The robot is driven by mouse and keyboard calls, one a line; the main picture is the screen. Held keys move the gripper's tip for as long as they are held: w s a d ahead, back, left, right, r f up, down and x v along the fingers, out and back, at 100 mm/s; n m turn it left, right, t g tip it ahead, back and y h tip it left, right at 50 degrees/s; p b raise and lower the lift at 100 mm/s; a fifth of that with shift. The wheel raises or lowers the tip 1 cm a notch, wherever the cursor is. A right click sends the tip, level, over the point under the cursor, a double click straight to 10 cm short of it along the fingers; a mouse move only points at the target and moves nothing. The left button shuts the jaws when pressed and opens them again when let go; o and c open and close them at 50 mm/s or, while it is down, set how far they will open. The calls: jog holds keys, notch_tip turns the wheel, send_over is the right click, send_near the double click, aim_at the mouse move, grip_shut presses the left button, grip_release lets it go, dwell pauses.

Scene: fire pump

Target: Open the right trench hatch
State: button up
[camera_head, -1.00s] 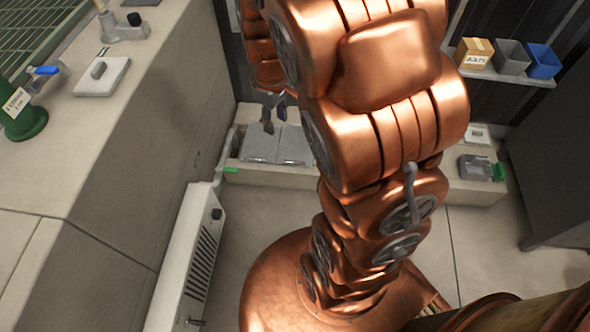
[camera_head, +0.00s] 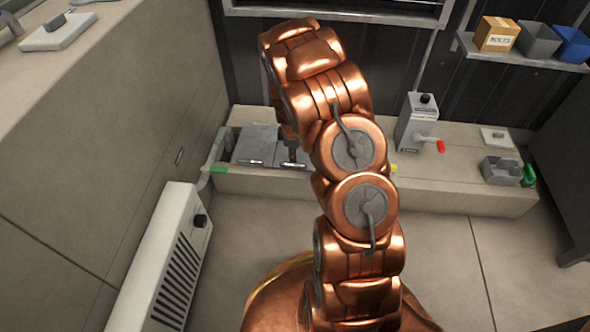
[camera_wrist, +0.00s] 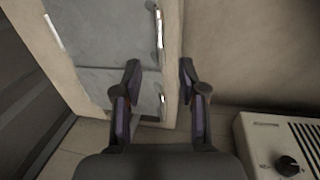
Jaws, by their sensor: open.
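Two grey trench hatches lie side by side, flat and closed, in the low beige ledge. The right trench hatch (camera_wrist: 105,35) is the upper panel in the wrist view, with a bright handle (camera_wrist: 159,30) along its front edge. The left hatch (camera_wrist: 138,95) is the lower panel; it also shows in the head view (camera_head: 256,143). In the head view my arm mostly covers the right hatch. My gripper (camera_wrist: 160,68) is open and empty in the wrist view, its fingers either side of the front edge line near the seam. Its height above the hatches is unclear.
A white heater (camera_head: 170,255) stands on the floor at left. A grey box with a red-tipped lever (camera_head: 417,125) and a grey tray (camera_head: 500,172) sit on the ledge at right. A shelf (camera_head: 520,58) holds boxes above. Open floor lies in front.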

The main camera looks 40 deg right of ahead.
aim_at(295, 164)
jog(key=f, duration=0.2)
jog(key=f+b, duration=0.1)
jog(key=f, duration=0.2)
jog(key=d+f+b, duration=0.1)
jog(key=f, duration=0.1)
jog(key=shift+w+f, duration=0.15)
jog(key=shift+w, duration=0.25)
jog(key=shift+w+d+f+b, duration=0.1)
jog(key=shift+w+f+b, duration=0.1)
jog(key=shift+f+b, duration=0.2)
jog(key=shift+c, duration=0.3)
grip_shut()
